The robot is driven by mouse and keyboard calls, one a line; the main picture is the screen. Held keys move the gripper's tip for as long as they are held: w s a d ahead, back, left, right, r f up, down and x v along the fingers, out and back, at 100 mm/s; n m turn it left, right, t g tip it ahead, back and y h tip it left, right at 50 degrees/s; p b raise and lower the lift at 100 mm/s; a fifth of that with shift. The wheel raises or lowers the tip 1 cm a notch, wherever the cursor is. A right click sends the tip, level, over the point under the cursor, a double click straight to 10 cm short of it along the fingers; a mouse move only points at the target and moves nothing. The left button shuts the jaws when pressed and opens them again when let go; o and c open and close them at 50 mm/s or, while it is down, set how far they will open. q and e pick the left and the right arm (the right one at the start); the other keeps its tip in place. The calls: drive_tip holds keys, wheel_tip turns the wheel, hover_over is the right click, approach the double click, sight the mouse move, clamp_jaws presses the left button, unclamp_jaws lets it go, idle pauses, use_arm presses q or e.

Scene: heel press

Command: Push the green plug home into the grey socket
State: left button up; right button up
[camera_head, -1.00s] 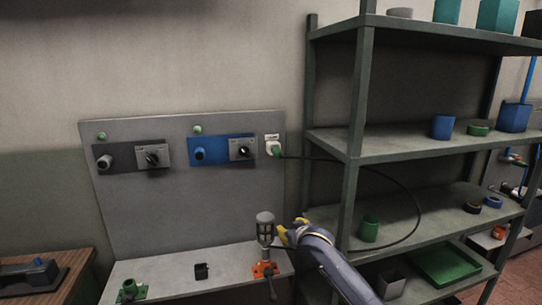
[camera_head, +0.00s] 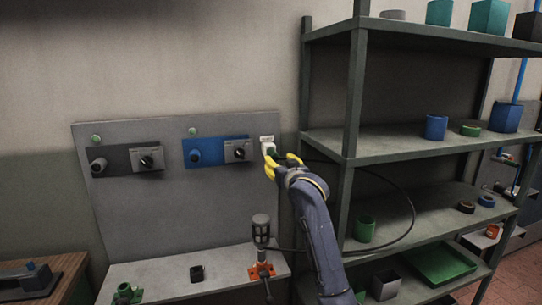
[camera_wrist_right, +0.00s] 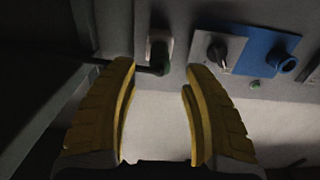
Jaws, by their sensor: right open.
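The grey socket (camera_head: 266,141) is a pale plate at the upper right of the grey panel, and it also shows in the right wrist view (camera_wrist_right: 153,36). The green plug sits at the socket with a black cable running from it; in the right wrist view it is a dark green block (camera_wrist_right: 160,57). How deep it sits I cannot tell. My right gripper (camera_head: 281,164) has yellow fingers, is open and is just below the plug, hiding part of it in the head view. In the wrist view the plug lies ahead, between the open fingertips (camera_wrist_right: 160,68). My left gripper is not in view.
A blue switch box (camera_head: 221,151) and a dark one (camera_head: 127,162) are on the panel (camera_head: 180,215) to the left. A shelf post (camera_head: 306,90) stands close on the right. Below, a grey caged cylinder (camera_head: 261,230) stands on an orange base on the bench.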

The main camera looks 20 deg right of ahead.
sight(276, 158)
drive_tip(key=shift+w+r, duration=0.1)
idle(0.4)
drive_tip(key=shift+w, duration=4.4)
clamp_jaws()
drive_tip(key=shift+s, duration=0.2)
drive_tip(key=shift+s, duration=2.8)
